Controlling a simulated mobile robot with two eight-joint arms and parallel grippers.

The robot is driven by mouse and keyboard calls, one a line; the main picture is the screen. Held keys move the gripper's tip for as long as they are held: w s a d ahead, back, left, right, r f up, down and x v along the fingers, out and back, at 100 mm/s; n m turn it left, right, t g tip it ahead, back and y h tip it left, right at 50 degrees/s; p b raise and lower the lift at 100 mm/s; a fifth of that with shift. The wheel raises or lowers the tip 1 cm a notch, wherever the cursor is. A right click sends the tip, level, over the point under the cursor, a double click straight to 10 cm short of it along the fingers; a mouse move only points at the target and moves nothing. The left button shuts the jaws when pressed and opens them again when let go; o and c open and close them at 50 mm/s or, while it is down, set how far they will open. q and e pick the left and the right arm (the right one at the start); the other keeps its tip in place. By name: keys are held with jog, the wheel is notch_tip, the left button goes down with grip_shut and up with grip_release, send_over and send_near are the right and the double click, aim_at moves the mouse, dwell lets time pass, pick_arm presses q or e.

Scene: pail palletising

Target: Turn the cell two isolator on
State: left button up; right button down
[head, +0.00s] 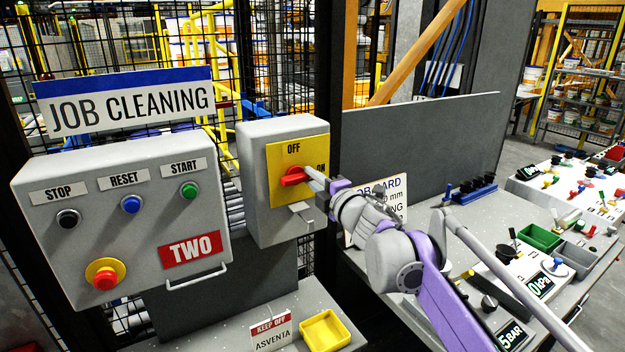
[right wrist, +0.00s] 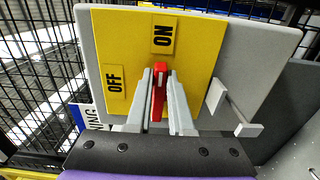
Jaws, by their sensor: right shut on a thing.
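The cell two isolator is a grey box (head: 257,210) with a yellow plate (head: 284,148) and a red handle (head: 292,178), right of the panel marked TWO (head: 193,249). In the head view, OFF is at the plate's top and ON at its right. The handle lies roughly level, in line with ON. In the right wrist view, the red handle (right wrist: 159,88) points up at the ON label (right wrist: 163,36), with OFF (right wrist: 115,83) to the left. My right gripper (right wrist: 159,100) is shut on the handle, one finger on each side. My left gripper is out of view.
The TWO panel has STOP, RESET and START buttons and a red emergency button (head: 104,278). A grey latch (right wrist: 232,108) juts out beside the plate. Black mesh fencing stands behind. A yellow tray (head: 325,331) lies below, and a cluttered bench (head: 470,240) is at right.

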dwell(0.4)
jog(key=c, duration=0.8)
grip_release()
jog(key=b+v, duration=0.1)
jog(key=v, duration=1)
jog(key=shift+w, duration=0.1)
